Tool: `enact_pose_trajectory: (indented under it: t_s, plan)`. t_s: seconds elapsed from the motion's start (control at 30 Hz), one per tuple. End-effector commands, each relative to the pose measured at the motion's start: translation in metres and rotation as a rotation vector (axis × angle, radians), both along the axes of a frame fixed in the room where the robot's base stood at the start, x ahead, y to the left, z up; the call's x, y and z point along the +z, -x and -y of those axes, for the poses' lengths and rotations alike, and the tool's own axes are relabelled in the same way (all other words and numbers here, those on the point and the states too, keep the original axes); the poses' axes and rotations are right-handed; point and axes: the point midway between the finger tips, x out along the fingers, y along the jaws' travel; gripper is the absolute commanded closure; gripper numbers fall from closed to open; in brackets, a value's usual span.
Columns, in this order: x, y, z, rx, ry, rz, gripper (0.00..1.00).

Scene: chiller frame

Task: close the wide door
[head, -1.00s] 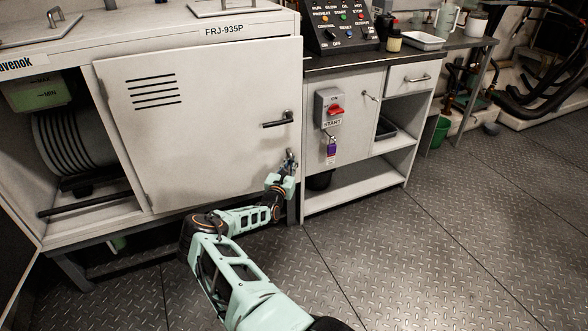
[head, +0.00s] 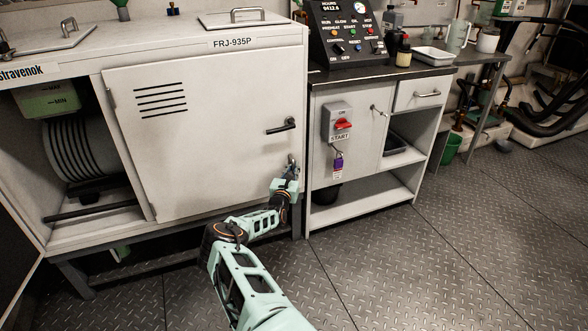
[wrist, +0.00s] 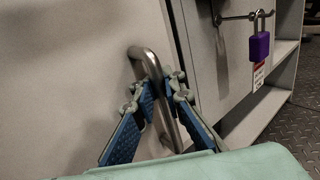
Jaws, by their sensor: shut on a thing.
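The wide door (head: 205,135) is a white panel with louvre slots on the cabinet front, hinged at its left. It stands nearly flush with the cabinet front; I cannot tell whether a small gap is left. A dark lever (head: 281,127) sits near its right edge, with a metal bar handle (head: 292,161) below. My gripper (head: 290,171) is at that bar handle. In the wrist view my gripper (wrist: 158,95) has its blue-padded fingers on either side of the bar handle (wrist: 148,60), shut on it.
Left of the door is an open bay with a ribbed drum (head: 80,150). To the right is a bench unit (head: 350,95) with a red switch (head: 342,124) and a purple padlock (head: 338,160), which also shows in the wrist view (wrist: 259,46). The plate floor (head: 430,265) in front is clear.

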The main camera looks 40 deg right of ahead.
Motion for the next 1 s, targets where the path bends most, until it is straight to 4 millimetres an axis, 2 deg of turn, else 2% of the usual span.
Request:
enact_pose_trajectory:
  t_s: [0.03,0.07,0.1,0.27,0.67,1.0]
  plan:
    - [0.001,-0.009,-0.009,0.018,0.000,0.004,1.00]
    - [0.001,-0.009,-0.009,0.018,0.000,0.004,1.00]
    - [0.001,-0.009,-0.009,0.018,0.000,0.004,0.89]
    - [0.001,-0.008,-0.008,0.016,0.000,0.004,0.73]
    - [0.001,-0.003,-0.005,0.008,0.000,0.002,0.73]
    - [0.001,0.016,-0.032,0.008,0.000,0.000,0.73]
